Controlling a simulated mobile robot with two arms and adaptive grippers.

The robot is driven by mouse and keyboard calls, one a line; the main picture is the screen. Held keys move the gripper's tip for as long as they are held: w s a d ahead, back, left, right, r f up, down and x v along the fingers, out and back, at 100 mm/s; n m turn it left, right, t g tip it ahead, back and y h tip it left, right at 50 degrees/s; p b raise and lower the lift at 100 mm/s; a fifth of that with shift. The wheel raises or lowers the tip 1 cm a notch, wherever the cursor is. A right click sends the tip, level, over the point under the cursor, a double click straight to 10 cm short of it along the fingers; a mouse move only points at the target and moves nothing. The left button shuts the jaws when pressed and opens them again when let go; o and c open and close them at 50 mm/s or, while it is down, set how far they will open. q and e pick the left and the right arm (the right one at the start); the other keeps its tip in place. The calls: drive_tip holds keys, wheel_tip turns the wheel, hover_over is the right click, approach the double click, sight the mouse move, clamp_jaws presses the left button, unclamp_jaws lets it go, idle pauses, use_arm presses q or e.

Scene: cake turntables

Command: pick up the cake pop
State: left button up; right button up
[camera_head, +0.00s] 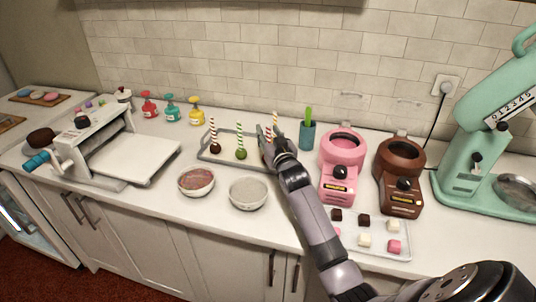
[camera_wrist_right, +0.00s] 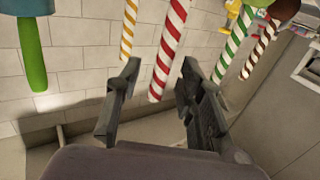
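Several cake pops with striped sticks stand on a grey tray (camera_head: 205,156). A dark brown cake pop (camera_head: 214,148) and a green cake pop (camera_head: 241,154) stand clear at the left. My right gripper (camera_head: 271,137) is over the tray's right part and partly hides the cake pops there. In the right wrist view the gripper (camera_wrist_right: 160,100) is open, with a red-and-white striped stick (camera_wrist_right: 168,45) between or just beyond its fingers. A yellow-striped stick (camera_wrist_right: 130,32) is near the left finger, a green-striped stick (camera_wrist_right: 235,35) right of the fingers. My left gripper is not in view.
A green-handled tool stands in a teal cup (camera_head: 307,136) right of the gripper. Pink (camera_head: 342,160) and brown (camera_head: 399,165) melting pots stand further right. Two bowls (camera_head: 196,181) (camera_head: 248,193) sit before the tray. A tray of small cubes (camera_head: 379,247) lies near the counter's front.

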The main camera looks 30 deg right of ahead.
drive_tip(key=shift+w+d, duration=0.15)
drive_tip(key=shift+w, duration=0.2)
drive_tip(key=shift+c, duration=0.6)
clamp_jaws()
